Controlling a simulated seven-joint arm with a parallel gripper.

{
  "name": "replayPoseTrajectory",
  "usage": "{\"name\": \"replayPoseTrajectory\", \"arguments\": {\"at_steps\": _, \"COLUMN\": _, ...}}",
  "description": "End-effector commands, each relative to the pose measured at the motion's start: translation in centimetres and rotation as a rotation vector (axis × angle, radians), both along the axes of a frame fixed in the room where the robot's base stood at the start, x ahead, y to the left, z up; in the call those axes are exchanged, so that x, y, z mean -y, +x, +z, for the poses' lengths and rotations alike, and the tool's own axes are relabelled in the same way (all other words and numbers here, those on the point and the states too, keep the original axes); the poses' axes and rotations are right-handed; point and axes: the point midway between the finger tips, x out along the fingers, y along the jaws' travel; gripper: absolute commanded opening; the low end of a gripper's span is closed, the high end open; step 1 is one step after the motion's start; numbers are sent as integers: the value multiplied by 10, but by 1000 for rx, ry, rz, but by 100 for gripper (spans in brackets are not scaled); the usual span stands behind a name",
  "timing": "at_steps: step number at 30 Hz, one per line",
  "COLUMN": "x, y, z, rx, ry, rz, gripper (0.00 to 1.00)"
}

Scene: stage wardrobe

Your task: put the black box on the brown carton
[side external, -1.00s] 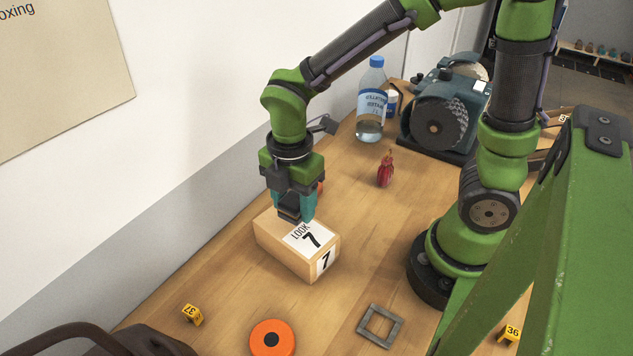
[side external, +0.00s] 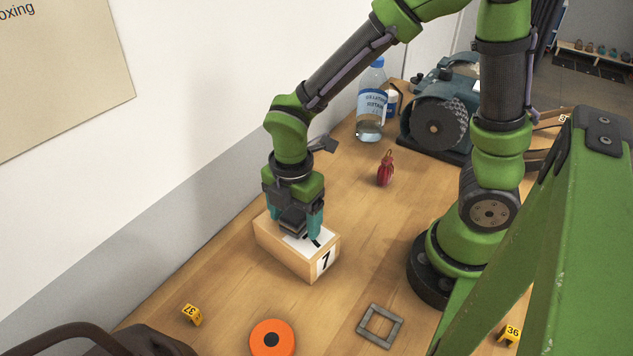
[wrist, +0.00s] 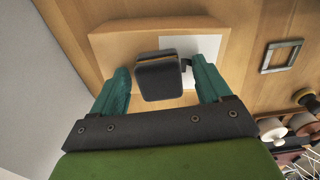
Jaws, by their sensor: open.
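The brown carton (side external: 285,257) with a white "7" label lies on the wooden table; it also fills the top of the wrist view (wrist: 115,48). The small black box (side external: 292,222) appears to rest on the carton's top, partly over the white label. In the wrist view the black box (wrist: 160,80) sits between the teal fingers, with a visible gap on each side. My gripper (side external: 298,228) is open, pointing down around the box, its fingertips close to the carton's top. The fingers hide part of the box in the side view.
An orange disc (side external: 272,338) and a grey square frame (side external: 380,325) lie in front. A red ornament (side external: 385,168), a bottle (side external: 371,105) and a teal machine (side external: 440,115) stand behind. Yellow number markers (side external: 192,314) stand near the table's edges.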

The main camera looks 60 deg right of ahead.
Motion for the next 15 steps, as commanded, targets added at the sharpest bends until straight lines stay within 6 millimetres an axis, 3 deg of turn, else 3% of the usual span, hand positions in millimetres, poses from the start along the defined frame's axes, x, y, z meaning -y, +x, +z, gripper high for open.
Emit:
{"name": "replayPoseTrajectory", "arguments": {"at_steps": 7, "x": 0, "y": 1, "z": 14, "rx": 5, "ry": 1, "rz": -1, "gripper": 77}}
{"name": "replayPoseTrajectory", "arguments": {"at_steps": 15, "x": 0, "y": 1, "z": 70, "rx": 8, "ry": 3, "rz": -2, "gripper": 77}}
